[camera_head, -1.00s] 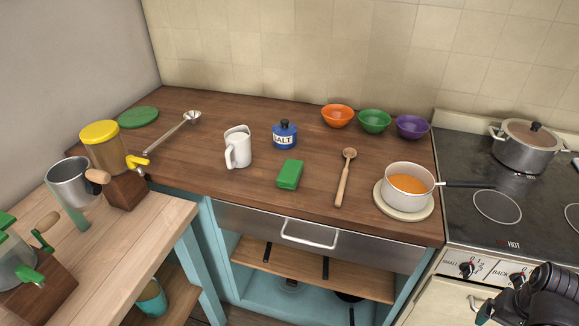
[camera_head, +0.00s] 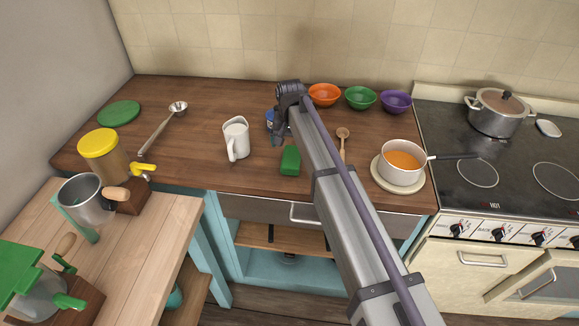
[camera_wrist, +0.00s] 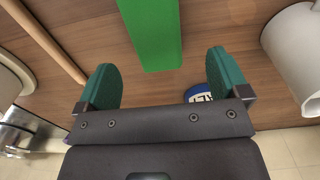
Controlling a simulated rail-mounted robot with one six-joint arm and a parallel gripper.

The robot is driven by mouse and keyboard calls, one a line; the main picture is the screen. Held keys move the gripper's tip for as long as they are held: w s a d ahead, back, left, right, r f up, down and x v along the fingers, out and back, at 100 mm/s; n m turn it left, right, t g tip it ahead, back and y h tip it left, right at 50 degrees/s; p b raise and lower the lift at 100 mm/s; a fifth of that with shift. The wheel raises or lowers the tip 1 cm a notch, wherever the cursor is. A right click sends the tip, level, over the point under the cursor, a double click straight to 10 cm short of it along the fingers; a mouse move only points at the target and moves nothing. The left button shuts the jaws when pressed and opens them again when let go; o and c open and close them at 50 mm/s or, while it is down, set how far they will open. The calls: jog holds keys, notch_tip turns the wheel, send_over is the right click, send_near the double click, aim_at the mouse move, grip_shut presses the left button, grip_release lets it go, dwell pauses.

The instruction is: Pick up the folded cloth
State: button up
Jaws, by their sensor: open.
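The folded cloth is a small green rectangular block (camera_head: 290,160) lying on the wooden counter. In the wrist view the cloth (camera_wrist: 152,35) enters from the top edge, and its near end lies at about the gap between my fingers. My gripper (camera_head: 276,140) is over the counter beside and behind the cloth in the head view. In the wrist view its two green fingers (camera_wrist: 160,80) are spread wide and nothing is held between them. My arm passes close to the cloth's right side in the head view.
A white mug (camera_head: 236,138) stands left of the cloth, and a wooden spoon (camera_head: 342,140) lies to its right. The blue salt jar (camera_head: 270,122) is partly hidden by my gripper. An orange-filled pot (camera_head: 403,163) stands farther right. Bowls (camera_head: 361,98) line the back.

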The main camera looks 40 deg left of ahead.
aim_at(291, 156)
notch_tip(291, 156, down, 2)
jog(key=shift+f+b, duration=0.1)
jog(key=shift+b, duration=0.2)
jog(key=shift+d+r, duration=0.1)
jog(key=shift+r, duration=0.1)
jog(key=shift+f, duration=0.1)
notch_tip(291, 156, down, 5)
jog(key=b, duration=0.5)
jog(key=shift+d+f, duration=0.1)
jog(key=shift+r, duration=0.25)
jog(key=shift+c, duration=0.4)
jog(key=c, duration=0.9)
